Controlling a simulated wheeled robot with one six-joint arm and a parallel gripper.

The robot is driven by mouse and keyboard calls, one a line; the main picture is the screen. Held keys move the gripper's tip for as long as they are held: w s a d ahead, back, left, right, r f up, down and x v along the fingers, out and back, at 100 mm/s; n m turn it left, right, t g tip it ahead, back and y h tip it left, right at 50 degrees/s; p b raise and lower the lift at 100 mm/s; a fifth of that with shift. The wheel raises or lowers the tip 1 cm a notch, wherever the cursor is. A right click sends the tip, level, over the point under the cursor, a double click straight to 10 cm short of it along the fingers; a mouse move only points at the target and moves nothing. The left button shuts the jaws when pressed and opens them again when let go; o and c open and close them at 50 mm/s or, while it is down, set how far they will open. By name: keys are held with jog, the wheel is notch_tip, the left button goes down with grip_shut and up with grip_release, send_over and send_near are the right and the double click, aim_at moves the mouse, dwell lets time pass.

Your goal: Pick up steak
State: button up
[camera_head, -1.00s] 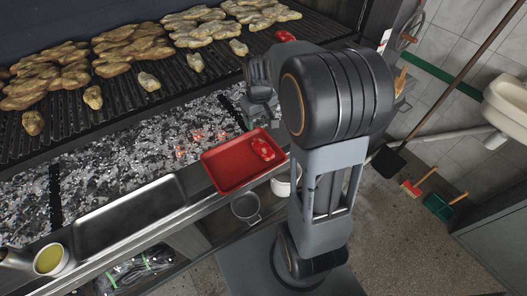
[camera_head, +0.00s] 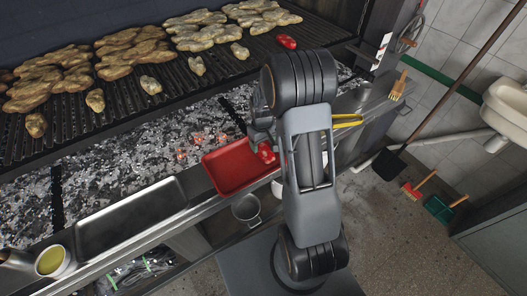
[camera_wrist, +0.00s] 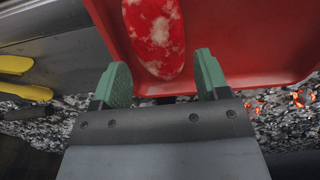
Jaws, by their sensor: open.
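A raw red steak with pale marbling (camera_wrist: 154,36) lies in a red tray (camera_wrist: 237,40). In the head view the steak (camera_head: 266,154) is at the right end of the tray (camera_head: 228,172), partly hidden by my arm. My gripper (camera_wrist: 163,84) is open and empty in the wrist view, its two green finger pads apart. The steak's near end shows just beyond the gap between them. Another red piece of meat (camera_head: 287,42) lies on the grill at the back.
Several cooked pieces (camera_head: 130,55) lie on the grill (camera_head: 180,85). Coals (camera_head: 120,150) glow in front of it. An empty metal tray (camera_head: 130,218) and a cup of yellow liquid (camera_head: 52,260) are at left. Yellow-handled tongs (camera_head: 347,122) lie right of my arm.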

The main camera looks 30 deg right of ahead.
aim_at(263, 149)
jog(key=shift+f+p, duration=0.45)
jog(key=shift+f, duration=1.65)
jog(key=shift+c, duration=0.3)
jog(key=c, duration=0.6)
jog(key=shift+o, duration=0.2)
jog(key=shift+r, duration=0.1)
